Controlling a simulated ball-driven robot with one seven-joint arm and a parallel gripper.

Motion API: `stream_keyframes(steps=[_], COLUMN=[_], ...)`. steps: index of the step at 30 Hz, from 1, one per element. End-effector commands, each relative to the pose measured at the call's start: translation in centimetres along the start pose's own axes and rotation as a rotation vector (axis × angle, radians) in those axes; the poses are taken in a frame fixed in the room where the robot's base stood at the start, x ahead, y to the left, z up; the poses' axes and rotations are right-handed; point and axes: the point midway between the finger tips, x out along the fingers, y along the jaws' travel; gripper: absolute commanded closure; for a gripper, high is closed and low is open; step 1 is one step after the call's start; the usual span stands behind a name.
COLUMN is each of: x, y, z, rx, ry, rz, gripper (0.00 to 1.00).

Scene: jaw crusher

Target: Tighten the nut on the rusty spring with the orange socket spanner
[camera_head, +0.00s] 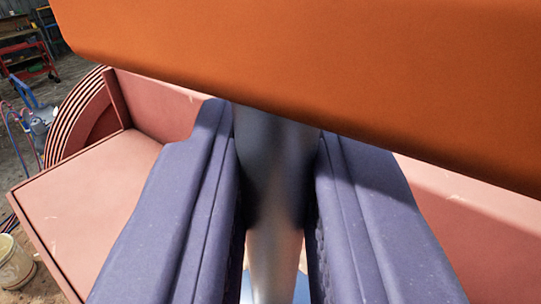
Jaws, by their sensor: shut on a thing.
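My gripper (276,220) fills the lower middle of the view, its two purple-grey fingers on either side of a metal shaft. The fingers are shut on the grey steel shaft of the orange socket spanner (274,160). The spanner's large orange part (320,65) lies across the top of the view, very near the camera and tilted down to the right. The shaft runs downward from it between the fingers. The spanner's far end is not clearly visible. The rusty spring and its nut cannot be made out; the spanner and fingers cover the middle.
The salmon-red crusher body (85,205) lies behind the fingers, with a grooved wheel (85,120) at the left. A pale bucket (14,262) stands on the floor at the lower left. A red trolley (28,60) and blue hand truck (30,98) stand farther back.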

Motion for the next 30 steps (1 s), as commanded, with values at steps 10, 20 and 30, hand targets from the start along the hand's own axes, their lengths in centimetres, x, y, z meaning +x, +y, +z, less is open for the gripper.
stream_keyframes(steps=[10, 20, 30], x=[-0.02, -0.07, -0.14], y=[0.08, 0.01, -0.09], z=[-0.02, 0.02, 0.03], rx=[-0.001, 0.001, 0.002], ry=[-0.002, -0.004, -0.003], rz=[-0.009, -0.021, -0.032], gripper=[1.0, 1.0, 1.0])
